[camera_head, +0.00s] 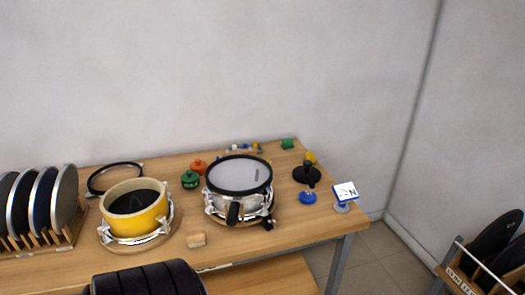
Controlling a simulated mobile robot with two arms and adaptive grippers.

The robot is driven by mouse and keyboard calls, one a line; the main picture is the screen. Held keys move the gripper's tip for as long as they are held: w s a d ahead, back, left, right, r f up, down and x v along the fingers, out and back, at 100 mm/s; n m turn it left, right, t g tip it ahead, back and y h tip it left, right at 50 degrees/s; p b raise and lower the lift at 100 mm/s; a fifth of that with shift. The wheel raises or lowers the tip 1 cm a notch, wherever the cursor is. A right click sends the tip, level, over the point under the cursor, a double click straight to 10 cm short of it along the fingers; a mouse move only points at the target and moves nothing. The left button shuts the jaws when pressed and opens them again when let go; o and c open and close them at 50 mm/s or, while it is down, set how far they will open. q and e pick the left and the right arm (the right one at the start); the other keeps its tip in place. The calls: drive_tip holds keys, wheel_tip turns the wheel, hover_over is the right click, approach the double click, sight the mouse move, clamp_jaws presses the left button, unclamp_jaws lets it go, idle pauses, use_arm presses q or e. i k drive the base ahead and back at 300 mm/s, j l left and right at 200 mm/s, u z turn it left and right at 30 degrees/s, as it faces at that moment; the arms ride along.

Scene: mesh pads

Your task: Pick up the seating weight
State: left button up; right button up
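A black round disc with an upright knob (307,175) stands near the right end of the wooden table (290,225); it looks the most like a seating weight, but I cannot tell for certain. A yellow thing (310,157) shows just behind its knob. A small blue round piece (308,198) sits in front of it. A drum with a grey mesh head and black hoop (240,160) stands to its left. Neither of my grippers is in view.
Racked discs (66,200) stand left. A dark padded shape (150,280) is in front.

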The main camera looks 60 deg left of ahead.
sight(299, 173)
drive_tip(key=j+u, duration=0.15)
drive_tip(key=u, duration=1.35)
